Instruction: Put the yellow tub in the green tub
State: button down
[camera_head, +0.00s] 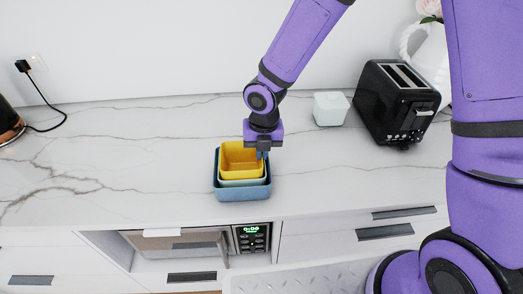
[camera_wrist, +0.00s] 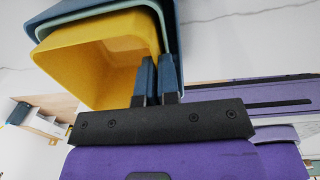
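The yellow tub (camera_head: 240,155) is nested inside the pale green tub (camera_head: 242,183), its rim standing above the green one. I cannot tell whether it rests on the bottom. The green tub sits inside a blue tub (camera_head: 243,194) on the counter. My gripper (camera_head: 262,155) is at the yellow tub's right wall. In the wrist view my gripper (camera_wrist: 158,75) has one finger inside the yellow tub (camera_wrist: 95,60) and one outside, closed on its wall. The rims of the green tub (camera_wrist: 95,15) and blue tub (camera_wrist: 65,10) show behind it.
A pale lidded container (camera_head: 330,109) and a black toaster (camera_head: 395,103) stand at the back right of the marble counter (camera_head: 110,150). A white vase (camera_head: 430,55) is behind the toaster.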

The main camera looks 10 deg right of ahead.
jog(key=shift+f, duration=0.15)
jog(key=c, duration=1.4)
grip_release()
jog(key=shift+o, duration=0.2)
